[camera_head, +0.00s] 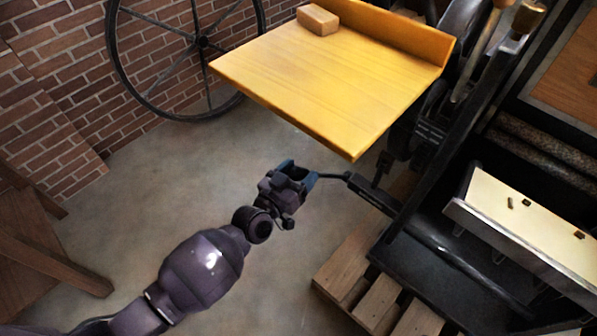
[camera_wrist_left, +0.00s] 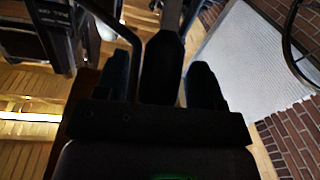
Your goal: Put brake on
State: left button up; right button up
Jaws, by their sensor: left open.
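A thin black lever (camera_head: 335,177) sticks out to the left from a dark block low on the press (camera_head: 420,240). My left gripper (camera_head: 298,172) is at the lever's free end, below the yellow board's near corner. It is open, with blue-edged fingers. In the left wrist view a thin bent rod (camera_wrist_left: 102,22) runs down between the two fingers of my left gripper (camera_wrist_left: 160,85), close to the left finger. A wider dark shape also stands between the fingers; I cannot tell what it is. Contact with the lever is not clear. My right gripper is not in view.
A yellow board (camera_head: 330,85) with a tan block (camera_head: 318,20) overhangs above the gripper. A wooden pallet (camera_head: 365,280) lies below the lever. A spoked wheel (camera_head: 200,45) stands by the brick wall (camera_head: 60,70). The concrete floor left of the gripper is clear.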

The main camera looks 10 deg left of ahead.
pick_arm(q)
grip_shut()
jog(key=shift+f, duration=0.15)
jog(key=shift+t+h, duration=0.3)
jog(key=shift+t, duration=0.3)
jog(key=s+a+f+b, duration=0.1)
jog(key=b, duration=0.1)
jog(key=s+a+f+b, duration=0.1)
jog(key=f+b, duration=0.1)
jog(key=shift+s+a+f, duration=0.1)
jog(key=shift+s+f, duration=0.1)
jog(key=shift+s, duration=0.2)
grip_release()
jog(key=shift+r, duration=0.1)
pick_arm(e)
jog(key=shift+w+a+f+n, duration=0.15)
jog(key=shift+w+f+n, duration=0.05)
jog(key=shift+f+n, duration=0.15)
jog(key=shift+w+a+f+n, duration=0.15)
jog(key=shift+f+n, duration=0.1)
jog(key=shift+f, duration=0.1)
pick_arm(q)
jog(key=shift+s, duration=0.1)
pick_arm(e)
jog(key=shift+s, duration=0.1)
